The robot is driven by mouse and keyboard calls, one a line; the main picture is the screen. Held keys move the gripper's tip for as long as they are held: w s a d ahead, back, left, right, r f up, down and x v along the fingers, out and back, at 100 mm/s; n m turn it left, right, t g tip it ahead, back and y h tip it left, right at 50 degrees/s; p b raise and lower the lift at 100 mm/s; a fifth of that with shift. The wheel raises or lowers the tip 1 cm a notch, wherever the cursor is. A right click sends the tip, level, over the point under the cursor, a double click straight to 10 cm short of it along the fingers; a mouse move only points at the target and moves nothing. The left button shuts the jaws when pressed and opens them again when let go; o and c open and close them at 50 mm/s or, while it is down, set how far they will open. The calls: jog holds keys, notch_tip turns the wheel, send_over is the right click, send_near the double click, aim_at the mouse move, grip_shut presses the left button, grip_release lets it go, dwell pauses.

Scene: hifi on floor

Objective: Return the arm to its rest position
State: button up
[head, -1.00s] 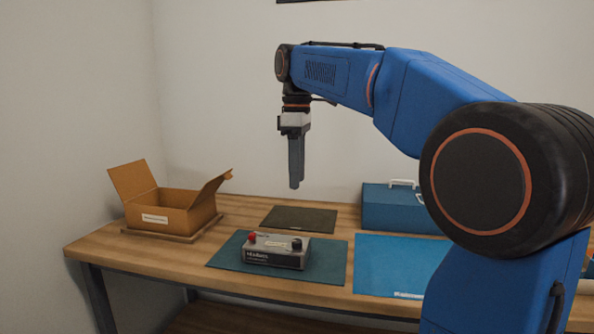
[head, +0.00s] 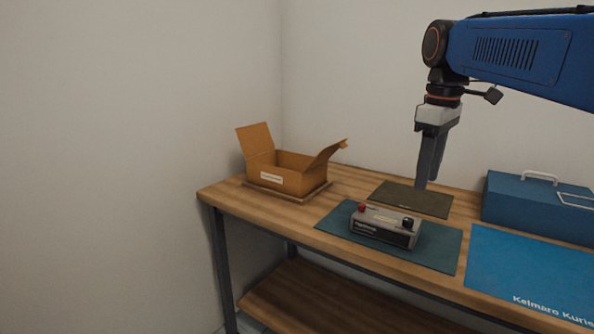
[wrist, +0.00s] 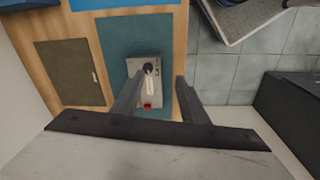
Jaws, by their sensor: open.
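My blue arm (head: 515,50) reaches in from the right edge of the head view. My gripper (head: 422,186) hangs from it, pointing down, and appears over the dark mat at the back of the bench. In the wrist view my gripper (wrist: 157,82) has its two fingers well apart with nothing held between them. A grey device (head: 385,226) with a red knob and a black knob sits on a dark teal mat (head: 335,218). The device also shows in the wrist view (wrist: 150,83), below and apart from the fingers.
An open cardboard box (head: 290,176) stands on a wooden board at the bench's left end. A blue toolbox (head: 530,208) stands at the right back. A bright blue mat (head: 530,268) lies in front of it, and a dark olive mat (head: 410,200) behind the device.

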jog(key=s+f+m+t, duration=0.2)
jog(key=s+f+m, duration=0.2)
jog(key=s+f, duration=0.6)
jog(key=s+f+m+t, duration=0.1)
jog(key=s+f+m, duration=0.3)
jog(key=s+f, duration=0.6)
notch_tip(320, 180, down, 6)
jog(key=shift+s+a+f+m+t, duration=0.1)
jog(key=shift+s+a+m+t, duration=0.05)
jog(key=shift+s+m+t, duration=0.2)
